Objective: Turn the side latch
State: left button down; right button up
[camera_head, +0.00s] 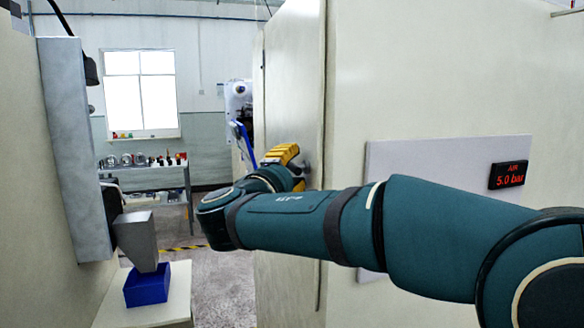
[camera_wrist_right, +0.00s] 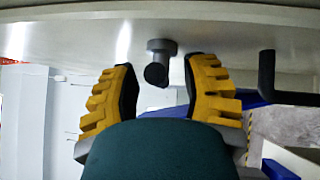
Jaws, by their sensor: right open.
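The side latch looks like a short grey stem with a dark round end (camera_wrist_right: 157,72), standing out from a pale panel in the right wrist view. My right gripper (camera_wrist_right: 161,75) has its two yellow fingers spread, one on each side of the latch's end. A gap shows on both sides of it, so the fingers do not appear to touch it. In the head view my right gripper (camera_head: 299,167) is at the edge of the pale cabinet panel (camera_head: 290,80), and the latch is mostly hidden by the fingers and arm. My left gripper is not in view.
A dark bar-like handle (camera_wrist_right: 266,74) juts from the panel beside the fingers. A pressure display (camera_head: 508,175) is on the right wall. At left, a grey chute (camera_head: 136,240) stands over a blue bin (camera_head: 147,284). A workbench (camera_head: 145,183) is far back.

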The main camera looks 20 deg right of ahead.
grip_shut()
dwell(0.4)
